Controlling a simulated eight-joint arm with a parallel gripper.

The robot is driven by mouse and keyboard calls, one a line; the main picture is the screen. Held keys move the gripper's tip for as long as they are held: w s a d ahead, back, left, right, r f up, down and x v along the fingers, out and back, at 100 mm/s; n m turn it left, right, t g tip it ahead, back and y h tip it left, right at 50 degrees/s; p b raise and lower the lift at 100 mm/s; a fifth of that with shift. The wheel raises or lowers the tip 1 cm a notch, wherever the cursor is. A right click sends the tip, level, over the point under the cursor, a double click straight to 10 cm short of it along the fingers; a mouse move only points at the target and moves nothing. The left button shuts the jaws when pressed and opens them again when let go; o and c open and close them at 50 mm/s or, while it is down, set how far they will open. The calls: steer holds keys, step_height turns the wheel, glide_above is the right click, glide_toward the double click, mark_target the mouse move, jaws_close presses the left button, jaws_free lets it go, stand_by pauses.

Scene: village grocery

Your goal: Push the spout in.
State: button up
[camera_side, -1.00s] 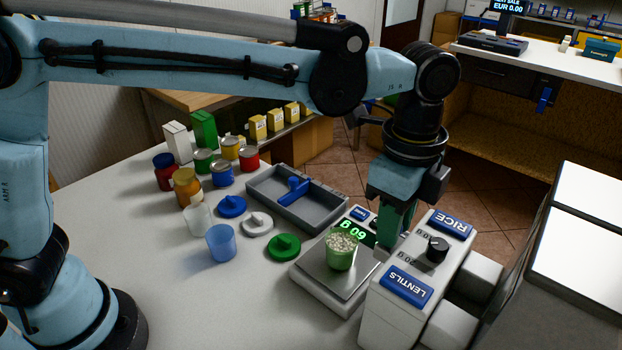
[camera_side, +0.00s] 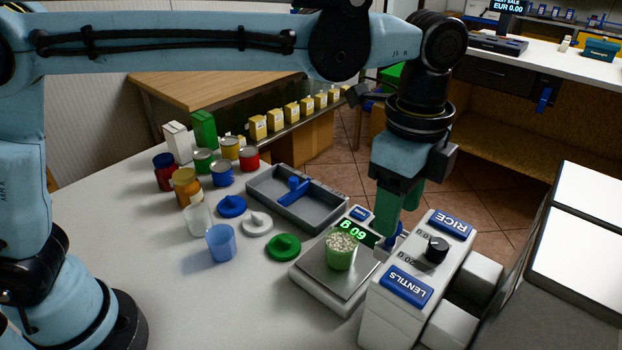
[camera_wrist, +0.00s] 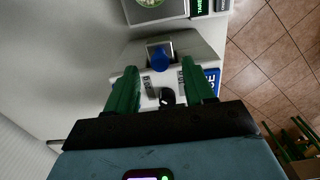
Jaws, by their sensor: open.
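The white dispenser (camera_side: 385,308) carries blue RICE and LENTILS labels and a black knob (camera_side: 437,249) on top. A blue spout (camera_side: 394,238) shows on its scale-facing side, partly hidden in the side view. In the wrist view the blue spout (camera_wrist: 159,60) stands out from a grey opening, ahead of and between my fingers. My gripper (camera_side: 397,218) points down just above the spout. Its green fingers are apart and empty, and they also show in the wrist view (camera_wrist: 160,78). I cannot tell whether a finger touches the spout.
A green cup (camera_side: 341,252) of pale grains stands on the lit scale (camera_side: 325,287), close to the dispenser. A grey tray (camera_side: 330,214) with a blue scoop lies behind. Lids, cups, jars and cans stand at left. The front table is clear.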

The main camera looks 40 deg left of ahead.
steer(key=shift+r, duration=2.05)
steer(key=shift+a, duration=0.1)
steer(key=a+f+n+t+h, duration=0.1)
steer(key=a+n+t, duration=0.2)
steer(key=a+n, duration=0.8)
steer(key=s+a+f+n+t, duration=0.2)
steer(key=s+a+f+n, duration=0.1)
steer(key=a, duration=0.5)
steer(key=s+a+f+n+t+y, duration=0.1)
steer(key=s+a+f+n, duration=0.3)
steer(key=a, duration=0.4)
steer(key=shift+f+t, duration=0.6)
